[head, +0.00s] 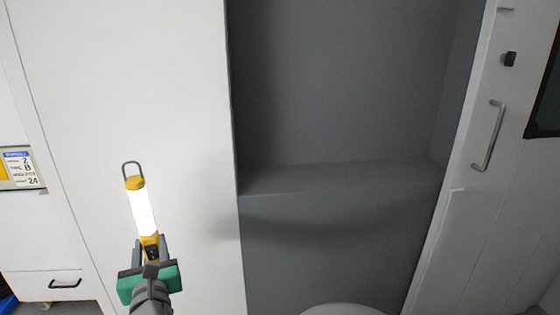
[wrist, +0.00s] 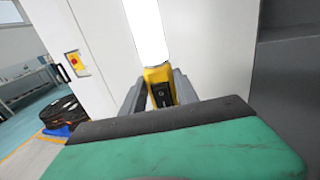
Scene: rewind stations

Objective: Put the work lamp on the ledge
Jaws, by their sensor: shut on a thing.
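The work lamp (head: 143,208) has a glowing white tube, yellow ends and a grey wire hook at its top. My gripper (head: 150,243) is shut on its yellow lower end and holds it nearly upright, tilted slightly left. In the wrist view the lamp (wrist: 147,30) rises between my gripper's fingers (wrist: 160,90), and its top is out of frame. The ledge (head: 340,178) is a dark grey shelf in a recess, to the right of the lamp in the head view. The lamp is in front of the white panel, apart from the ledge. The ledge's visible top is bare.
A white panel (head: 120,80) stands left of the recess, its edge between lamp and ledge. A white door with a grey handle (head: 489,136) is on the right. A pale rounded thing (head: 343,310) shows at the bottom. A yellow box with a red button (wrist: 75,63) is at left.

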